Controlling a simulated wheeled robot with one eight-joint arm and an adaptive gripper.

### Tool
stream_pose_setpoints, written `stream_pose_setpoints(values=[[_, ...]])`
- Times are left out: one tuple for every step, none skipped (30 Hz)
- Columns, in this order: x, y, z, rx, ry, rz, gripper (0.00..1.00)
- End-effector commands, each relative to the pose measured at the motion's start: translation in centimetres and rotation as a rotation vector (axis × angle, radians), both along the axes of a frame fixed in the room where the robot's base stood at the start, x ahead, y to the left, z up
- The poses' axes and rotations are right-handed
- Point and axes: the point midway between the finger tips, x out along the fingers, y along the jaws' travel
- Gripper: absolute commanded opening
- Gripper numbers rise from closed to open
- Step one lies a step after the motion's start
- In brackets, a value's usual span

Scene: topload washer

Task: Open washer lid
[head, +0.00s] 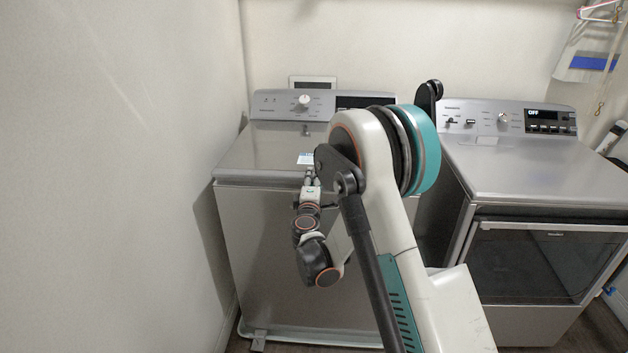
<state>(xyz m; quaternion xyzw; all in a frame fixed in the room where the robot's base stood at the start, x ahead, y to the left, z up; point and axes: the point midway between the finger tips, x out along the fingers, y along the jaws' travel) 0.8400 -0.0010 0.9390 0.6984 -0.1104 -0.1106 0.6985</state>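The topload washer (262,240) stands at the left, next to the wall. Its grey lid (255,150) is down and looks closed, with a small pale label near its right part. My gripper (311,174) is at the lid's front edge, seen from behind, just below the label. Its fingers are small and partly hidden by my arm, so I cannot tell whether they touch the lid or how wide they stand. My arm covers the right part of the washer's lid and front.
A dryer (545,165) with a dark front door stands at the right, with a narrow gap between the machines. A white wall (110,180) runs close along the left. The washer's control panel (290,104) rises behind the lid. Hangers (600,14) hang at the upper right.

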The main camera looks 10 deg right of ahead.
Motion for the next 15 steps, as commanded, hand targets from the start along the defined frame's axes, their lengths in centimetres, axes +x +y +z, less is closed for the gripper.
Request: stream_pose_setpoints(values=[[0.00, 0.00, 0.00, 0.000, 0.000, 0.000, 0.38], [0.00, 0.00, 0.00, 0.000, 0.000, 0.000, 0.38], [0.00, 0.00, 0.00, 0.000, 0.000, 0.000, 0.35], [0.00, 0.00, 0.00, 0.000, 0.000, 0.000, 0.28], [0.00, 0.00, 0.00, 0.000, 0.000, 0.000, 0.22], [0.00, 0.01, 0.00, 0.000, 0.000, 0.000, 0.13], [0.00, 0.00, 0.00, 0.000, 0.000, 0.000, 0.06], [0.00, 0.01, 0.00, 0.000, 0.000, 0.000, 0.00], [0.00, 0.01, 0.00, 0.000, 0.000, 0.000, 0.00], [0.00, 0.01, -0.01, 0.000, 0.000, 0.000, 0.00], [-0.01, 0.01, -0.01, 0.000, 0.000, 0.000, 0.00], [-0.01, 0.01, -0.01, 0.000, 0.000, 0.000, 0.00], [-0.01, 0.01, 0.01, 0.000, 0.000, 0.000, 0.00], [-0.01, 0.01, 0.04, 0.000, 0.001, 0.000, 0.00], [-0.01, 0.01, 0.14, 0.001, 0.002, 0.000, 0.00]])
